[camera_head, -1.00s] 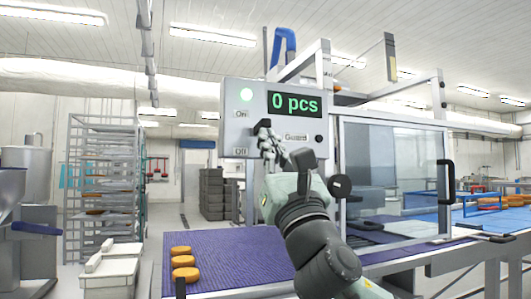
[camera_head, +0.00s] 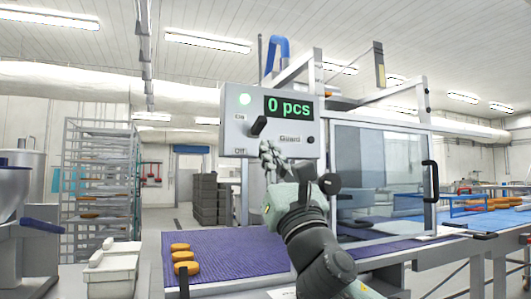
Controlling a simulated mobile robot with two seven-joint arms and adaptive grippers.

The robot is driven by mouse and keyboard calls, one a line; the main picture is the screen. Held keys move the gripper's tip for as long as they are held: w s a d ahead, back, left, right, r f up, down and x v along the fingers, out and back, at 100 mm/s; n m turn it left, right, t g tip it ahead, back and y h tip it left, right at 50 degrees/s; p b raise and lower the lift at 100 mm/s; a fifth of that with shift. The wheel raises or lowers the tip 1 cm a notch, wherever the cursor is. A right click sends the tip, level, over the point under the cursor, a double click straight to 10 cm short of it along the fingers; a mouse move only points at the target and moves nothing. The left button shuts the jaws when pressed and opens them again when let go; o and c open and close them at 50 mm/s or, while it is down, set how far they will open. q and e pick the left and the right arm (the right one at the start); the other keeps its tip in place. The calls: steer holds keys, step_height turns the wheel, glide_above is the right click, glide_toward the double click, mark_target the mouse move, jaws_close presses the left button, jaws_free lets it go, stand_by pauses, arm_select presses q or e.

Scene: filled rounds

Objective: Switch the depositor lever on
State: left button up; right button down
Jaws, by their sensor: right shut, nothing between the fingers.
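The depositor's control box (camera_head: 232,140) hangs in the middle of the head view. My right gripper (camera_head: 266,147) is shut and empty, just below the lever and in front of the box's lower edge. A small gap shows between its fingertips and the lever. My left gripper is out of view.
A clear guard door (camera_head: 375,172) with a black handle (camera_head: 430,181) stands right of the box. Below is a purple belt (camera_head: 228,252) with several orange-brown rounds (camera_head: 181,257). A rack (camera_head: 98,170) and white bins (camera_head: 112,270) stand left.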

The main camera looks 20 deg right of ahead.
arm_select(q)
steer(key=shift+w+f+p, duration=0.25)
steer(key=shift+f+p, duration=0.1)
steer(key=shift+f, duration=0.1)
arm_select(e)
steer(key=s+r, duration=0.1)
steer(key=s, duration=0.8)
steer(key=shift+s+d, duration=0.2)
steer(key=shift+s, duration=0.2)
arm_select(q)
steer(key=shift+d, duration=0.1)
arm_select(e)
steer(key=shift+r, duration=0.1)
